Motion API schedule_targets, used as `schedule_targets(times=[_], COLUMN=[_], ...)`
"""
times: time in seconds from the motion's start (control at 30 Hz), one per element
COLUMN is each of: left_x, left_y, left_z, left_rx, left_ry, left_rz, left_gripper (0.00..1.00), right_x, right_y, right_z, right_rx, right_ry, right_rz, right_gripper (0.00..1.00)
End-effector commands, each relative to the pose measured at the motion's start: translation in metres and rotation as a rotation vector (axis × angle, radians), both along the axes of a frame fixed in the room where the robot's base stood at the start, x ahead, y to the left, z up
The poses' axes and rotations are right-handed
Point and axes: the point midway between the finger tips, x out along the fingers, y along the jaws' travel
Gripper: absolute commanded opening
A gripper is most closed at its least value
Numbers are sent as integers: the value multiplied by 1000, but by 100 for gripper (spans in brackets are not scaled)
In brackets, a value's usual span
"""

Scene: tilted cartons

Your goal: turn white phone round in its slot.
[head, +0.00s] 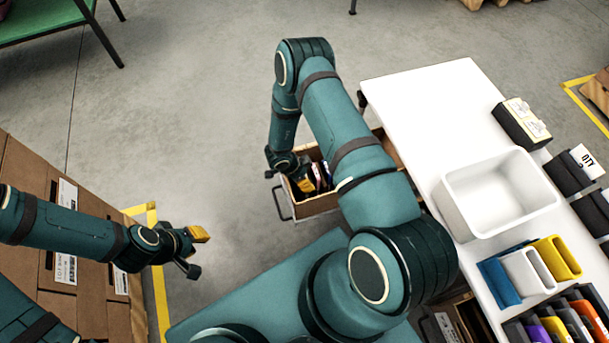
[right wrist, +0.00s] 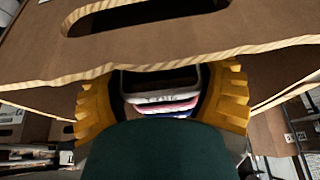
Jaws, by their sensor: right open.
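A pale, white-edged flat item (right wrist: 160,98), which may be the white phone, stands between my right fingers in the right wrist view. Only its upper edge shows, so I cannot tell which way it faces. Red and blue edges lie close below it. My right gripper (right wrist: 165,106) is open, with a yellow finger on each side of these items. In the head view my right gripper (head: 304,181) reaches down into a brown carton (head: 315,207), and my arm hides part of it. My left gripper (head: 196,252) is open and empty above the floor at the left.
A carton wall with a slot (right wrist: 150,55) stands close above the right fingers. A white table (head: 425,110) at the right holds a white bin (head: 500,195) and coloured holders (head: 527,272). Stacked cartons (head: 90,255) stand at the left.

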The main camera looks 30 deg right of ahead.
Motion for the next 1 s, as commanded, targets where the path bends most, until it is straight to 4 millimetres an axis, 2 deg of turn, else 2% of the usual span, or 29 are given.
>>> schedule_targets(times=[0.03,0.07,0.1,0.47,0.57,1.0], left_x=[0,0,0,0,0,0], left_y=[0,0,0,0,0,0], left_z=[0,0,0,0,0,0], left_rx=[0,0,0,0,0,0], left_ry=[0,0,0,0,0,0], left_rz=[0,0,0,0,0,0], left_gripper=[25,25,25,25,25,25], right_x=[0,0,0,1,3,10], right_y=[0,0,0,2,8,40], right_z=[0,0,0,6,18,94], right_rx=[0,0,0,1,1,2], right_ry=[0,0,0,-1,-3,-2], right_rz=[0,0,0,0,0,2], right_gripper=[87,98,100,100,100,100])
